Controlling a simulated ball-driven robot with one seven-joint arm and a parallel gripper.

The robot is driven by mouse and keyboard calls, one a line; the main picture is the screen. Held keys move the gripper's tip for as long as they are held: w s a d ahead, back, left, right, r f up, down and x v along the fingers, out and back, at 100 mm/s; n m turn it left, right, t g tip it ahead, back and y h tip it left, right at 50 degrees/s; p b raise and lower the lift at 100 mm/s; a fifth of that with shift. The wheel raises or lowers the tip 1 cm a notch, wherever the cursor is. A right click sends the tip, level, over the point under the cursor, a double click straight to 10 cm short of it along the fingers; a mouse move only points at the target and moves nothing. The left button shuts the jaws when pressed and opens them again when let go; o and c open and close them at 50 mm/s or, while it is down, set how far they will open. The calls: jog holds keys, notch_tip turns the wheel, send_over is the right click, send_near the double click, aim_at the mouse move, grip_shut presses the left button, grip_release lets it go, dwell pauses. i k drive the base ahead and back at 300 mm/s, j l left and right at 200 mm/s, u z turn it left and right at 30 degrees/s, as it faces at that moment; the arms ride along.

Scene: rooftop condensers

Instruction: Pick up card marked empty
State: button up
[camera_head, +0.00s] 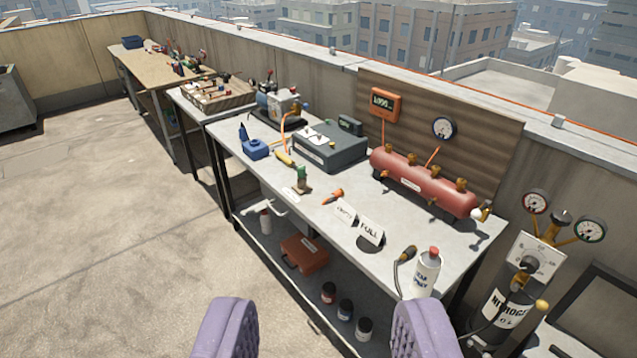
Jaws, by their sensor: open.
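A small white card with dark lettering, which looks like the one marked empty (345,213), stands tilted like a tent on the grey bench near its front edge. A second white card marked FULL (371,231) stands just to its right, close beside it. My gripper (325,335) is at the bottom of the picture, its two purple padded fingers wide apart with nothing between them. It is well short of the bench and both cards, on the near side. Both cards are in plain sight.
A nitrogen cylinder (505,305) stands at the right. A lower shelf holds a red toolbox (304,254) and several jars. Open floor (110,240) lies at left.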

aim_at(348, 214)
jog(key=i+u, duration=0.35)
jog(key=i, duration=0.35)
jog(key=i+l+u, duration=0.1)
jog(key=i+u, duration=0.25)
jog(key=i, duration=0.35)
jog(key=i+z, duration=0.25)
jog(key=i, duration=0.2)
jog(key=i+j+z, duration=0.3)
jog(key=i, duration=0.15)
jog(key=i+l+z, duration=0.1)
jog(key=z, duration=0.3)
jog(key=i+z, duration=0.6)
jog(key=z, duration=0.25)
